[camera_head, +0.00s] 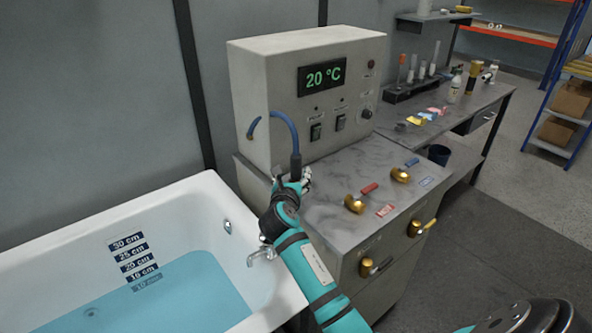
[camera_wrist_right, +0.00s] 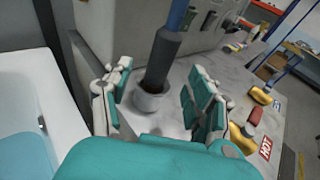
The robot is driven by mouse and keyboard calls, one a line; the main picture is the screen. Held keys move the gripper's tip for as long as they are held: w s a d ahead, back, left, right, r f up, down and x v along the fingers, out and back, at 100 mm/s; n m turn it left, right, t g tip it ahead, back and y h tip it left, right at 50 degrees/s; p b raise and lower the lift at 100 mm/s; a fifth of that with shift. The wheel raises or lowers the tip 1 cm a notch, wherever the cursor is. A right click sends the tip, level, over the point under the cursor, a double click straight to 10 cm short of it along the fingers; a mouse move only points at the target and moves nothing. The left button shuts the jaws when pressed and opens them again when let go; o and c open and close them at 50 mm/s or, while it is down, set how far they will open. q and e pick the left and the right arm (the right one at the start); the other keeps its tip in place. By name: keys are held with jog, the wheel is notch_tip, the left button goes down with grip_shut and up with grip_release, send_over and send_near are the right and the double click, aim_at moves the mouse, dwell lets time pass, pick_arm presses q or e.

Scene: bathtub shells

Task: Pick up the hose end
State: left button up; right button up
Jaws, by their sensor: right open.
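The hose end is a dark cylinder (camera_head: 296,166) on a blue hose (camera_head: 283,118) that comes from the grey control box. In the right wrist view, the hose end (camera_wrist_right: 160,62) stands nearly upright in a small grey round holder (camera_wrist_right: 151,100) on the counter. My right gripper (camera_head: 292,182) is at the hose end at the counter's left edge. In the wrist view my right gripper (camera_wrist_right: 160,92) is open, with one teal-padded finger on each side of the hose end and gaps between. My left gripper is not in view.
The control box (camera_head: 300,95) reads 20 °C and stands behind the hose end. Brass knobs (camera_head: 354,204) and red and blue labels are on the marble counter (camera_head: 335,175) at right.

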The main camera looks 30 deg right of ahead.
aim_at(295, 168)
jog(key=x, duration=0.6)
jog(key=shift+w+d, duration=0.25)
jog(key=shift+r, duration=0.1)
grip_shut()
